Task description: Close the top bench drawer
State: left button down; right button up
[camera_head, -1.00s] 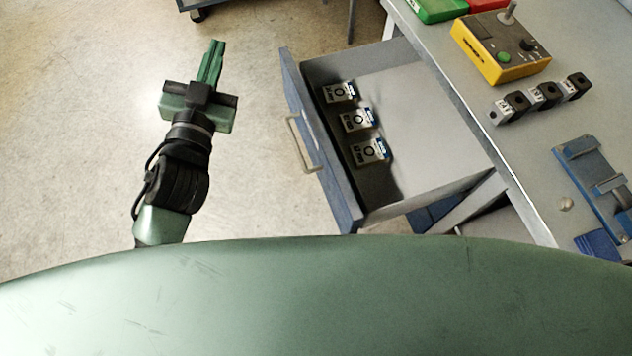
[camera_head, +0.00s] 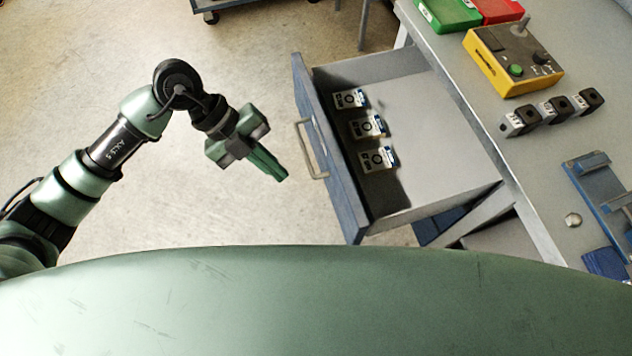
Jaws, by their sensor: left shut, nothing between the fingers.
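The top bench drawer (camera_head: 437,195) is pulled well out of the bench to the left. Its blue front (camera_head: 333,165) carries a pale bar handle (camera_head: 313,150) on the outer side. Three small labelled boxes (camera_head: 367,127) lie in the drawer near its front. My left gripper (camera_head: 284,176) is shut and empty, left of the drawer front, its fingers angled right and downward in the picture. A small gap in the picture shows between the fingertips and the handle. My right gripper is not in view.
The grey bench top (camera_head: 455,55) holds a yellow control box (camera_head: 513,62), several small black-and-grey blocks (camera_head: 553,109), green and red cases and a blue fixture (camera_head: 602,195). A cart (camera_head: 235,5) stands at the top. The floor left of the drawer is clear.

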pick_arm(q)
send_near(336, 201)
notch_tip(336, 201, down, 3)
jog(key=s+a, duration=0.2)
jog(key=s, duration=0.1)
jog(key=d, duration=0.1)
jog(key=w+d, duration=0.1)
jog(key=d, duration=0.1)
jog(key=d+f, duration=0.1)
jog(key=shift+w+d+p, duration=0.35)
jog(key=shift+p, duration=0.05)
jog(key=shift+d, duration=0.15)
